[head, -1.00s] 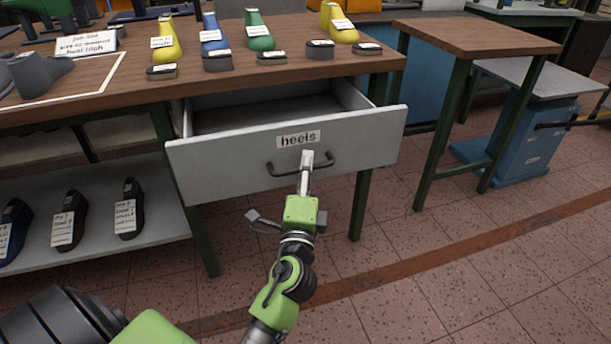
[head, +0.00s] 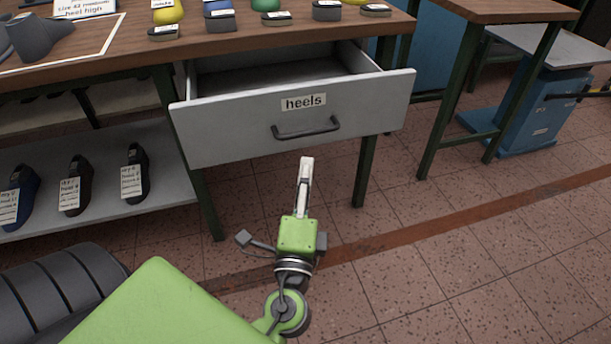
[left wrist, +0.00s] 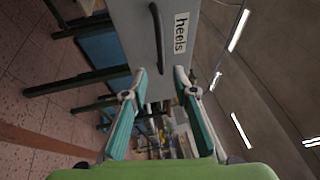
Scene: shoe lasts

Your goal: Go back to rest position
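My left gripper (head: 305,165) is in front of and below the open drawer (head: 230,137) labelled "heels", clear of its dark handle (head: 306,128). In the left wrist view the left gripper (left wrist: 160,80) has its two fingers apart with nothing between them. The drawer's grey front and handle (left wrist: 157,40) show beyond the fingertips there. My right gripper is in neither view.
The drawer sticks out from under a wooden workbench (head: 120,42) with shoe lasts and heel pieces on it. A lower shelf (head: 165,190) holds dark shoes at the left. A second table (head: 500,10) stands at the right. The tiled floor (head: 420,270) in front is open.

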